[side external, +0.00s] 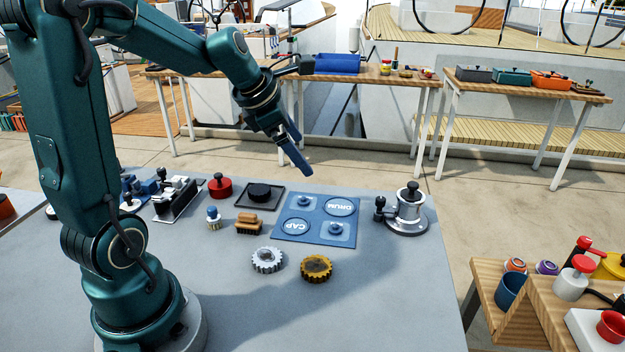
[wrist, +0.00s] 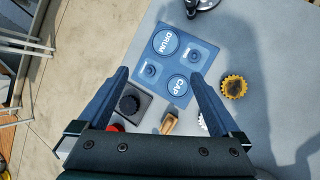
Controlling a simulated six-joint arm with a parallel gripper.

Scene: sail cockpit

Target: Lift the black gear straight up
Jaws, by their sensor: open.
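The black gear (side external: 260,191) sits on a dark square tray (side external: 247,204) on the grey table, left of the blue board. In the wrist view, the black gear (wrist: 130,103) lies on its tray beside the left finger, near the finger's inner side. My gripper (side external: 304,168) is in the air above the table, up and to the right of the gear in the side view. In the wrist view my gripper (wrist: 159,76) has its two blue fingers wide apart with nothing held between them.
The blue board (side external: 317,220) marked DRUM and CAP lies right of the tray. A wooden brush (side external: 248,223), a silver gear (side external: 267,260) and a gold gear (side external: 316,268) lie nearer. A red-knobbed piece (side external: 220,186) stands left; a metal winch (side external: 407,212) stands right.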

